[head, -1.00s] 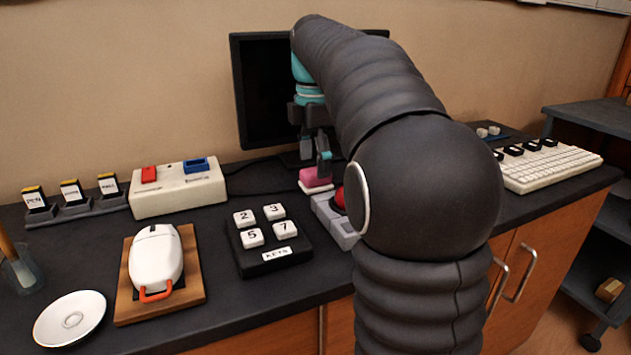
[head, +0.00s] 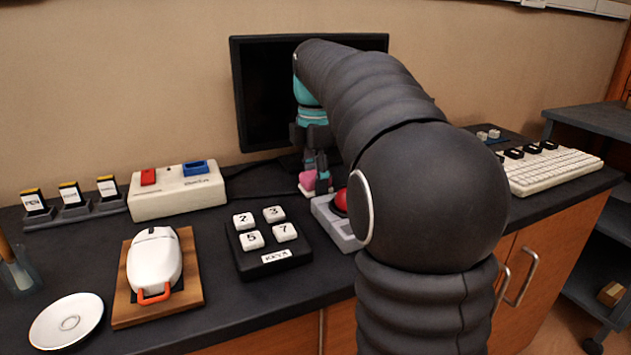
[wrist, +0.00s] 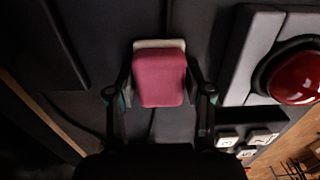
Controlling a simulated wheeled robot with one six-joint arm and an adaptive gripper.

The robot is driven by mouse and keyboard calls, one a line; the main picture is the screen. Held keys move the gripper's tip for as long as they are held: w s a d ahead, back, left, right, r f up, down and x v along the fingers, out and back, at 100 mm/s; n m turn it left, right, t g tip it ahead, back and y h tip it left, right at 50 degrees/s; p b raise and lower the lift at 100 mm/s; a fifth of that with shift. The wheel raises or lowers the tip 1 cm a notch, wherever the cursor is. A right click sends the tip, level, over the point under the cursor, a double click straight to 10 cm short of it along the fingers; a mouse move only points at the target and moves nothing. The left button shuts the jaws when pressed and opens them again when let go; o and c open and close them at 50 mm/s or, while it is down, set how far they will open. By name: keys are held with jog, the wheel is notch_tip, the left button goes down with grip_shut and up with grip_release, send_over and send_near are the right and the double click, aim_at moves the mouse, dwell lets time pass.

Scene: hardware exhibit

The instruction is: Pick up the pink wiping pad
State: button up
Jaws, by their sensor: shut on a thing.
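The pink wiping pad (head: 308,180) is on the dark counter in front of the monitor, on a pale base. In the wrist view the pad (wrist: 160,80) lies between the two fingers of my gripper (wrist: 160,98), with a pale edge showing at its far end. My gripper (head: 316,180) points down and is shut on the pad, one finger on each side. The pad appears at counter height; I cannot tell whether it is clear of the surface.
A grey box with a red button (head: 341,202) stands close to the right of the pad. A keypad with numbered keys (head: 262,238) is in front. The monitor (head: 262,95) stands behind. A white box with red and blue switches (head: 178,192) is to the left.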

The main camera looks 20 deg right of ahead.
jog(key=shift+r, duration=0.15)
jog(key=shift+r, duration=0.3)
jog(key=r, duration=0.2)
jog(key=r+p, duration=0.1)
jog(key=shift+d+r, duration=0.35)
jog(key=shift+r, duration=0.05)
jog(key=d+r, duration=0.6)
jog(key=d, duration=0.5)
jog(key=shift+s+r, duration=0.15)
jog(key=shift+s, duration=0.05)
jog(key=o, duration=0.4)
jog(key=c, duration=0.4)
jog(key=shift+a, duration=0.1)
jog(key=shift+c, duration=0.2)
